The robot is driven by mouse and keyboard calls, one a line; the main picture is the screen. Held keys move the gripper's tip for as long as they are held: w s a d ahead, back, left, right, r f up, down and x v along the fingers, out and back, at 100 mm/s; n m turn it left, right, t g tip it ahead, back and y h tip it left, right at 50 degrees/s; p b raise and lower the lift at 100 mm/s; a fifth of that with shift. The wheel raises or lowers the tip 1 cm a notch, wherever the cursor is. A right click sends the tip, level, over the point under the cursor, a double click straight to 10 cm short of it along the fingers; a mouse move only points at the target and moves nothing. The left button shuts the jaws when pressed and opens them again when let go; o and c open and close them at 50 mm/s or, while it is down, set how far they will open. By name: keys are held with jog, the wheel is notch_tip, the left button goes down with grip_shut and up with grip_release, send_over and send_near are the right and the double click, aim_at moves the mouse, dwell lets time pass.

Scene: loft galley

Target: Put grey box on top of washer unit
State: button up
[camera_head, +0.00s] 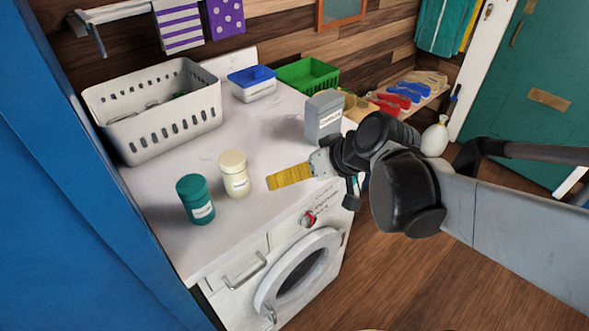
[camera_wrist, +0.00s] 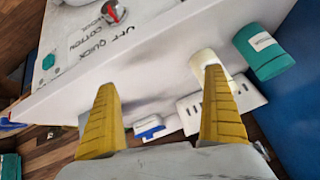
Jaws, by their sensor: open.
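The grey box (camera_head: 322,118), with a pale label on its front, stands upright on the white top of the washer unit (camera_head: 262,130), near its right edge. Its lower part is close behind my wrist in the head view. My gripper (camera_head: 272,182) is left of and nearer than the box, above the front part of the top. Its yellow fingers are apart with nothing between them in the wrist view (camera_wrist: 162,82). The washer's front panel with its red-marked dial (camera_wrist: 113,13) shows there too. I cannot make out the grey box in the wrist view.
A cream jar (camera_head: 234,174) and a teal jar (camera_head: 195,199) stand left of my gripper. A white basket (camera_head: 165,125), a blue-lidded tub (camera_head: 253,91) and a green basket (camera_head: 300,78) are further back. A blue panel (camera_head: 75,220) borders the left side.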

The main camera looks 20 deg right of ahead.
jog(key=s+a+r+m+h, duration=0.1)
jog(key=s+h, duration=0.2)
jog(key=s, duration=0.5)
jog(key=shift+s+r, duration=0.2)
jog(key=shift+s, duration=0.15)
